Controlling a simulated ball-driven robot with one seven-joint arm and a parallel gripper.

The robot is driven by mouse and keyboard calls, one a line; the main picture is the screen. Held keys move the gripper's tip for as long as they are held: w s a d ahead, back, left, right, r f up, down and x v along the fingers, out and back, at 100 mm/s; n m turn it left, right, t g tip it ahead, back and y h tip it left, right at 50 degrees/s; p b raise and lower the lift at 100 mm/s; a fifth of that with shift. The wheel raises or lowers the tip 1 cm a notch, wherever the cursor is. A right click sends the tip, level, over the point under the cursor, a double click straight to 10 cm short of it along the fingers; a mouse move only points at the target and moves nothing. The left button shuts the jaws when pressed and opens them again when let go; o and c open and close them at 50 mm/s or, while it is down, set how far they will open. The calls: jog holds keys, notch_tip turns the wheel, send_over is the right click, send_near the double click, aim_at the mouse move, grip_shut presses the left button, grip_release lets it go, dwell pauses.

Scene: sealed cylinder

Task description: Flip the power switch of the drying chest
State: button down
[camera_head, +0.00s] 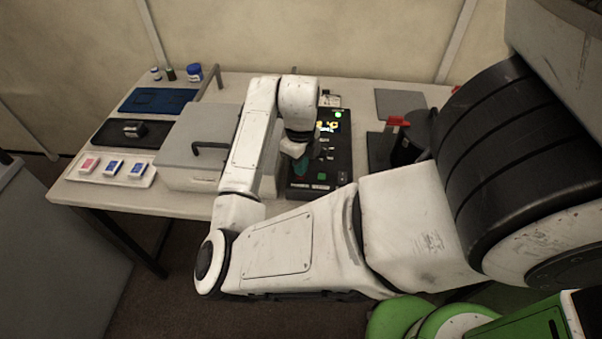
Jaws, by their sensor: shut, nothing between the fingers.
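A grey lidded chest (190,140) with a dark bar handle stands on the table, left of my arm; it looks like the drying chest. Beside it lies a black control panel (341,160) with a lit yellow display, a green lamp and small controls. My gripper (300,172) is shut and empty, pointing down over the left part of this panel, with teal at its fingers. I cannot tell whether it touches the panel. The power switch cannot be made out clearly; my gripper and wrist cover part of the panel.
A white tray (148,182) with one red and two blue packs lies at the front left. Behind it are a black mat (105,135) and a blue tray (150,98). A black cylinder (412,140) and red-topped item (397,122) stand at right. A grey plate (400,101) lies behind.

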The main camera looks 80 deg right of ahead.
jog(key=shift+f+b, duration=0.8)
jog(key=shift+f, duration=0.15)
dwell(0.5)
jog(key=shift+r, duration=0.1)
jog(key=shift+r+p, duration=2.75)
jog(key=shift+r, duration=0.75)
